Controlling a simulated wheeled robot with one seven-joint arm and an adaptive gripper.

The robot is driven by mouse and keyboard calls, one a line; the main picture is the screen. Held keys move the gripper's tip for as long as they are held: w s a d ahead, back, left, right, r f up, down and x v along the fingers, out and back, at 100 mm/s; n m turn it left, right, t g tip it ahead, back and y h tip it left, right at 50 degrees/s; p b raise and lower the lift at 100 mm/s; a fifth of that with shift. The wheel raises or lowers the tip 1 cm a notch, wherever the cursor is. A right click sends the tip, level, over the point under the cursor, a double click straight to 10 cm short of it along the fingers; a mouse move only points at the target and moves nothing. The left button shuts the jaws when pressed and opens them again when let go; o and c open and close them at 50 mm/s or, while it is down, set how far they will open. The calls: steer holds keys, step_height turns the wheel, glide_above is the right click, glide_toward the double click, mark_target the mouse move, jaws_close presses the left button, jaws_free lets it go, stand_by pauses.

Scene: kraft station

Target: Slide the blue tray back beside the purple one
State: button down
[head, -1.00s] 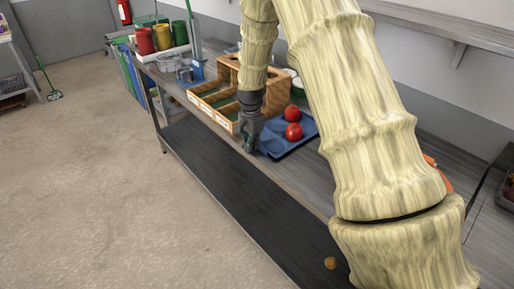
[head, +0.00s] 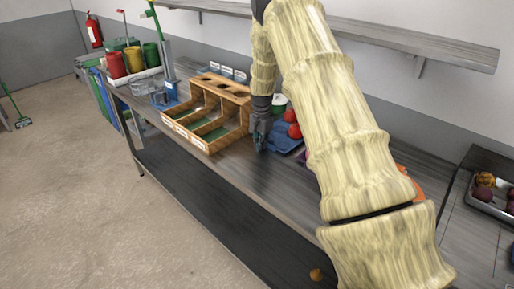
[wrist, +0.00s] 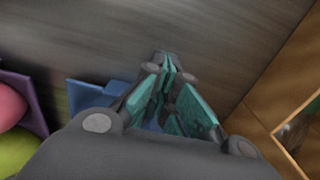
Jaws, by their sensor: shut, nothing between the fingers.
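My gripper (head: 259,142) points down at the left front side of the blue tray, shut and empty. In the wrist view, a blue tray corner (wrist: 88,93) shows left of my fingers (wrist: 168,66), and the purple tray (wrist: 26,92) lies farther left. I cannot tell whether the fingers touch the blue tray.
The wooden bin box (head: 207,118) stands close on the left; its edge also shows in the wrist view (wrist: 285,90). Bare bench lies in front of the blue tray. A wall shelf (head: 400,38) runs above. A metal tray (head: 490,195) is at the far right.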

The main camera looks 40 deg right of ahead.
mark_target(254, 155)
steer(key=a, duration=0.1)
steer(key=a+p, duration=0.1)
steer(key=a, duration=0.2)
steer(key=shift+s+a+r, duration=0.1)
steer(key=shift+s+a, duration=0.05)
steer(key=shift+s, duration=0.15)
step_height(254, 155, up, 10)
steer(key=b, duration=0.2)
steer(key=shift+d+b, duration=0.2)
steer(key=shift+b, duration=0.2)
